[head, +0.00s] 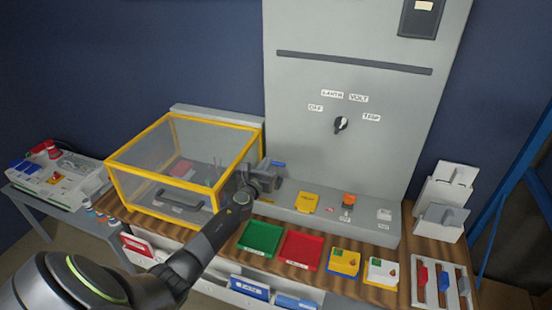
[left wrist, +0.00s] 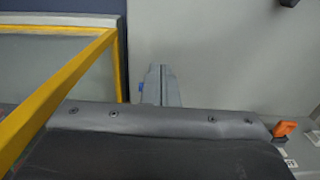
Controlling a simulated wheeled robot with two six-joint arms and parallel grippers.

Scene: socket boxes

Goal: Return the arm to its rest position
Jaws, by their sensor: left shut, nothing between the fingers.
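My left arm reaches in from the lower left of the head view. Its gripper (head: 275,175) is shut and empty, beside the right side of the yellow-framed clear box (head: 215,188) and in front of the grey panel (head: 345,150). In the left wrist view the closed fingers (left wrist: 158,85) point toward the panel. The box's yellow edge (left wrist: 70,80) shows on the left there. My right gripper is not in view.
A green tray (head: 260,238) and a red tray (head: 301,251) lie on the wooden bench. Yellow (head: 344,263) and white (head: 382,272) socket boxes stand to their right. A side table (head: 35,210) stands left.

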